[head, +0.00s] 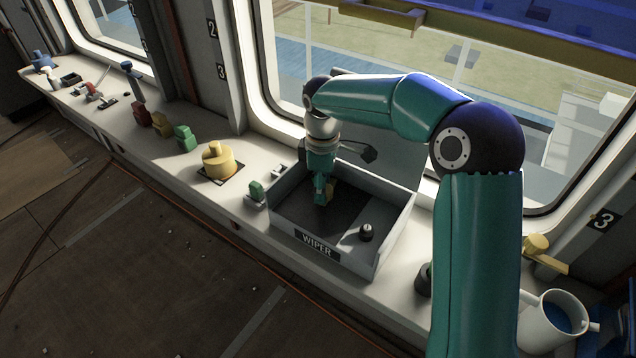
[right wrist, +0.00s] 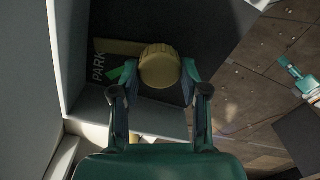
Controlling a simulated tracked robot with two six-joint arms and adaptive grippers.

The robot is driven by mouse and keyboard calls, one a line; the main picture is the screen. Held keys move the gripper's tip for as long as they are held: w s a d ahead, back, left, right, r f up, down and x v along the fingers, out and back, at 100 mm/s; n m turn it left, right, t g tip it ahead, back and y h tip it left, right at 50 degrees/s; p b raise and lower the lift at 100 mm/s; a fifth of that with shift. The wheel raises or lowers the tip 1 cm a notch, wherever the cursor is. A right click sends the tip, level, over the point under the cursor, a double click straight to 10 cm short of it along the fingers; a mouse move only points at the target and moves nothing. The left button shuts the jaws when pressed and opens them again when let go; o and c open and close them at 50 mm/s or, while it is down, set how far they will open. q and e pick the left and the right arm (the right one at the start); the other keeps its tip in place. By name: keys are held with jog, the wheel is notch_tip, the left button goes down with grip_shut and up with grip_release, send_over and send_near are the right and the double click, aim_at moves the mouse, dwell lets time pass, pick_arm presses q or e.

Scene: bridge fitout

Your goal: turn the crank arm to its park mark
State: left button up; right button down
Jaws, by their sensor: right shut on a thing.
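The crank arm (right wrist: 118,47) is a flat yellow bar with a round ribbed yellow knob (right wrist: 158,68), inside the grey box labelled WIPER (head: 394,240). My right gripper (head: 323,190) reaches down into this box and is shut on the knob, with one finger on each side in the right wrist view. The bar points left from the knob. The white word PARK (right wrist: 98,66) is on the dark floor of the box, with a green mark (right wrist: 115,73) beside it. The bar lies above the green mark in the picture, apart from it. A teal part at the right edge (right wrist: 299,80) looks like my left gripper; its jaws are unclear.
A small black knob (head: 366,232) stands in the box's right part. A green piece (head: 256,190) and a large yellow knob (head: 218,160) are left of the box. A white mug (head: 545,325) stands at the lower right. The box walls surround my gripper.

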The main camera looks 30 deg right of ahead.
jog(key=shift+w+r+n+p, duration=0.1)
jog(key=shift+n+p, duration=0.2)
jog(key=shift+n, duration=0.9)
jog(key=c, duration=0.6)
grip_release()
jog(key=shift+r, duration=3.9)
